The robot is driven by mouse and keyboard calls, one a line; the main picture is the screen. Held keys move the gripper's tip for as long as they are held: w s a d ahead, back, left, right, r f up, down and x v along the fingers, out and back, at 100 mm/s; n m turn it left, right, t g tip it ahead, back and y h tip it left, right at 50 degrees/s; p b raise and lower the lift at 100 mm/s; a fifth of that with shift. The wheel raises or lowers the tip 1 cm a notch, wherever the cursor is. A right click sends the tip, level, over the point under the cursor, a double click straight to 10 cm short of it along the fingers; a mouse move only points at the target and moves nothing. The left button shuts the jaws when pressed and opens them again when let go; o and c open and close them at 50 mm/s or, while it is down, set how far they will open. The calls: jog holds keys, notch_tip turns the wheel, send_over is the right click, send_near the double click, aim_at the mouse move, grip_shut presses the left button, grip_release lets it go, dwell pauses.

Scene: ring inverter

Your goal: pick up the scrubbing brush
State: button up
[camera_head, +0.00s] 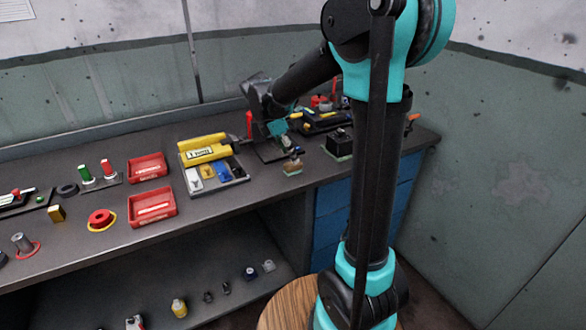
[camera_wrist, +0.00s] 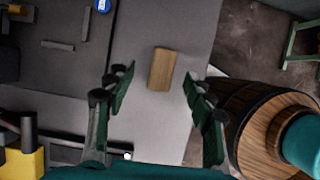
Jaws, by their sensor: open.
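The scrubbing brush (camera_head: 292,168) is a small light-brown wooden block near the front edge of the workbench, right of the centre in the head view. In the wrist view the brush (camera_wrist: 161,68) lies on the grey surface, its wooden top facing me. My gripper (camera_wrist: 158,80) is open, with one finger to each side of the brush in the picture. It holds nothing, and I cannot tell how far above the brush it is. In the head view my gripper (camera_head: 284,145) is small, dark and just above the brush.
A grey tray (camera_head: 236,183) with coloured items stands left of the brush. A black block (camera_head: 338,145) on a green base is to its right. Red bins (camera_head: 150,207) are farther left. A wooden barrel (camera_wrist: 262,122) stands beyond the bench edge.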

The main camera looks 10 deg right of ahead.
jog(key=shift+s+x, duration=0.1)
jog(key=shift+x, duration=1.3)
jog(key=shift+s+x, duration=0.15)
jog(key=shift+x, duration=1.25)
grip_shut()
jog(key=shift+r, duration=0.1)
notch_tip(320, 180, up, 20)
